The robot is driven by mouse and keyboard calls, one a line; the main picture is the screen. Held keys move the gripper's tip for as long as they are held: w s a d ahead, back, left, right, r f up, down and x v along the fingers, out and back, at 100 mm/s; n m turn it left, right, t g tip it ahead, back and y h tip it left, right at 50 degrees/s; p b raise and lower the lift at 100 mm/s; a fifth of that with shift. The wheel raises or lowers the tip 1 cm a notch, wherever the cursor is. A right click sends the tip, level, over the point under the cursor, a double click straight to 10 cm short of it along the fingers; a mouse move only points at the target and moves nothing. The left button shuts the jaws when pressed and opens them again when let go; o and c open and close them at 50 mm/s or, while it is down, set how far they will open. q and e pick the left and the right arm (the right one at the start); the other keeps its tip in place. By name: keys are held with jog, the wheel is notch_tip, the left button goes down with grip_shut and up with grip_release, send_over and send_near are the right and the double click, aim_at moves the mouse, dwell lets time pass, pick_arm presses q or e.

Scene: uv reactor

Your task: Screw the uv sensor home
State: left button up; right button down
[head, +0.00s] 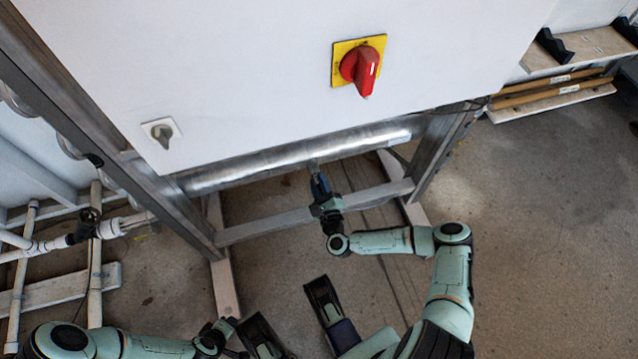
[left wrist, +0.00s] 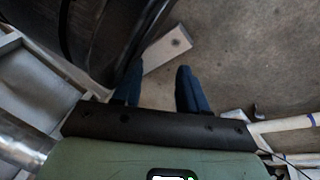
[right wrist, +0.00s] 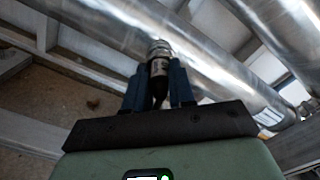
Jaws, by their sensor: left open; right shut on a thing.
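The uv sensor (right wrist: 158,68) is a dark cylinder with a pale label, seen in the right wrist view. Its upper end meets a ribbed metal fitting (right wrist: 159,47) at the side of the shiny steel reactor tube (head: 290,158). How far its thread is in cannot be told. My right gripper (head: 319,186) is shut on the sensor just below the tube; its blue fingers (right wrist: 159,84) stand on either side of the body. My left gripper (left wrist: 160,80) is open and empty, low over the floor, well away from the sensor.
A white cabinet (head: 250,70) with a red rotary switch (head: 363,68) and a small grey switch (head: 162,132) stands above the tube. Metal frame legs and a crossbar (head: 300,218) surround it. White pipes (head: 96,250) run at the left.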

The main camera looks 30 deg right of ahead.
jog(key=shift+s+d+f+m, duration=0.15)
jog(key=shift+f+m, duration=0.15)
jog(key=shift+f, duration=0.1)
jog(key=c, duration=1.4)
grip_release()
jog(key=shift+m, duration=0.5)
jog(key=o, duration=0.5)
jog(key=shift+r, duration=0.1)
jog(key=shift+o, duration=0.2)
jog(key=shift+r, duration=0.1)
